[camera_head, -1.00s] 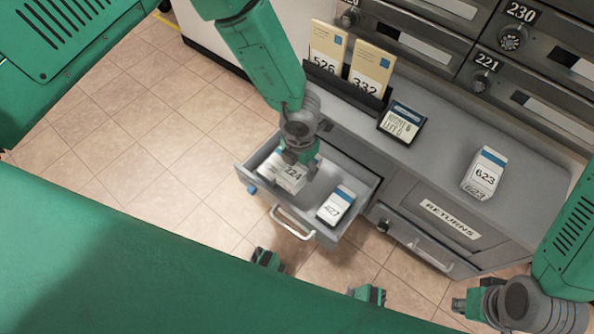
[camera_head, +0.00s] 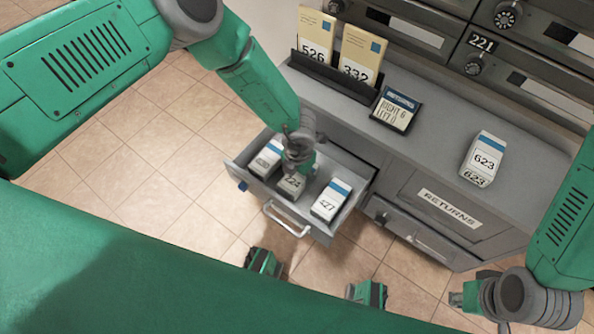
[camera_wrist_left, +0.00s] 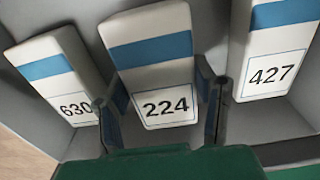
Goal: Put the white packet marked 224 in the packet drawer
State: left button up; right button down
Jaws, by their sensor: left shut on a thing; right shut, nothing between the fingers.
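The white packet marked 224 (camera_wrist_left: 153,55), with a blue band, stands between the two fingers of my left gripper (camera_wrist_left: 160,95), which is shut on it. In the head view, my left gripper (camera_head: 298,168) is down in the open drawer (camera_head: 345,217) and partly covers the packet (camera_head: 291,184). The packet is between the packet marked 630 (camera_wrist_left: 58,75) on the left and the packet marked 427 (camera_wrist_left: 275,55) on the right. I cannot tell whether it touches the drawer floor. My right gripper (camera_head: 460,298) is shut and empty at the lower right, away from the drawer.
A compartment labelled RETURNS (camera_head: 449,207) is right of the drawer. Mailboxes stand behind. Floor left of the drawer is clear.

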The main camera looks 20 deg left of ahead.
pick_arm(q)
jog(key=shift+d+f, duration=0.15)
jog(key=o, duration=1.3)
jog(key=shift+a, duration=0.2)
jog(key=shift+d+r, duration=0.1)
jog(key=shift+r, duration=0.1)
notch_tip(320, 180, up, 11)
jog(key=shift+r, duration=0.2)
